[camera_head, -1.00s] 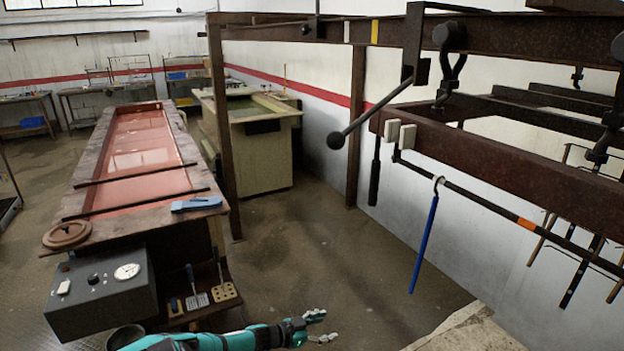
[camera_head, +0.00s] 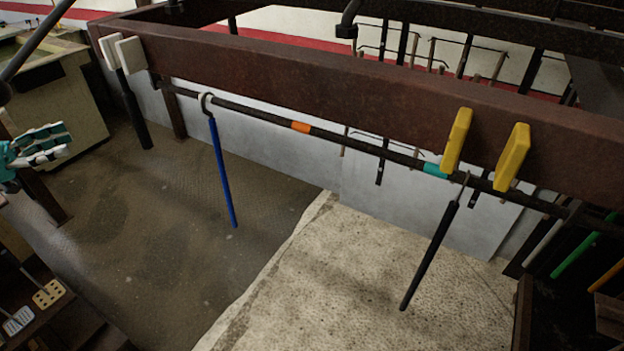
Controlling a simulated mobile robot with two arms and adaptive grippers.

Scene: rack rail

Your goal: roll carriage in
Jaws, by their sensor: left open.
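The carriage, a rusty brown beam frame (camera_head: 300,85), hangs across the upper part of the head view. It carries a pair of white pads (camera_head: 128,54) at its left end and a pair of yellow pads (camera_head: 512,157) towards the right. A dark rod (camera_head: 345,138) with orange and teal bands runs along below the beam. My left gripper (camera_head: 64,143) is at the left edge, open and empty, apart in the picture from the white pads and the beam. My right gripper is out of view. The overhead rail is mostly cut off.
A blue-handled hook (camera_head: 222,180) and a black-handled hook (camera_head: 428,258) hang from the rod. A black handle (camera_head: 132,112) hangs near the white pads. A pale stone-like slab (camera_head: 340,285) lies below. A pale green tank (camera_head: 62,105) stands at left; the floor (camera_head: 150,220) between is clear.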

